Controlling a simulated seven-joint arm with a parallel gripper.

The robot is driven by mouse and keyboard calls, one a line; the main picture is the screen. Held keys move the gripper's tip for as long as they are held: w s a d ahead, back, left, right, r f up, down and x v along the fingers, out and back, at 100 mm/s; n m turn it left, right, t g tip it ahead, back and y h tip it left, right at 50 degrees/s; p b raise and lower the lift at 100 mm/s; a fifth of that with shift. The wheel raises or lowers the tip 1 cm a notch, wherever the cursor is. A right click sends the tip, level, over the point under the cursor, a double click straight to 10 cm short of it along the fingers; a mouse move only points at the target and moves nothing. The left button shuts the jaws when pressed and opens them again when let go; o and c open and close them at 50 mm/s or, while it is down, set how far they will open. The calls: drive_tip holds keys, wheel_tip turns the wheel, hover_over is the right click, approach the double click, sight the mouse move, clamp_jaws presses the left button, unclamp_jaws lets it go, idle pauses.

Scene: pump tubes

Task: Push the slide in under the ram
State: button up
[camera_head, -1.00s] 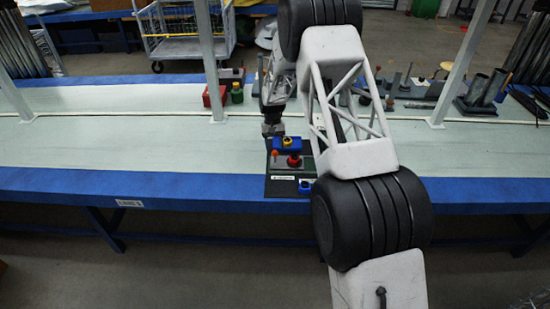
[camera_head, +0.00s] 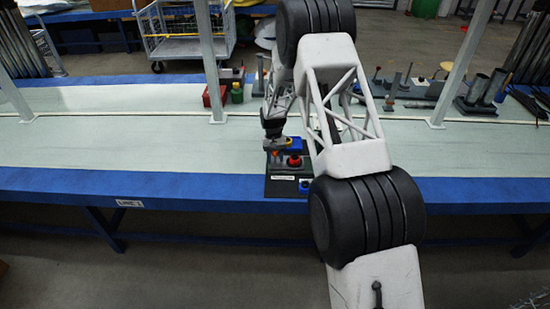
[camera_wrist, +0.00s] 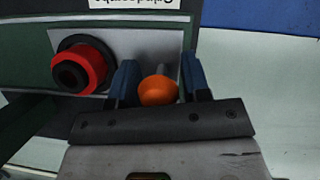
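A dark press fixture (camera_head: 283,188) stands near the front edge of the bench. The red ring (camera_head: 294,161) with a dark centre sits on its grey plate and also shows in the wrist view (camera_wrist: 82,66). A blue block (camera_head: 292,142), likely the ram, is above it, partly behind my gripper. An orange ball knob (camera_wrist: 158,90) on a thin stem stands beside the red ring, seemingly the slide's handle. My gripper (camera_wrist: 160,80) is open with one finger on each side of the knob; whether either finger touches it cannot be told. It also shows in the head view (camera_head: 273,150).
A blue piece (camera_head: 305,185) sits at the fixture's front right. Other fixtures (camera_head: 480,92) stand at the back right. The pale bench top (camera_head: 130,147) is clear to the left.

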sight(296, 156)
clamp_jaws()
drive_tip(key=d, duration=0.9)
drive_tip(key=shift+o, duration=1.1)
unclamp_jaws()
drive_tip(key=shift+r, duration=0.15)
drive_tip(key=shift+v, duration=3.75)
drive_tip(key=shift+a, duration=0.1)
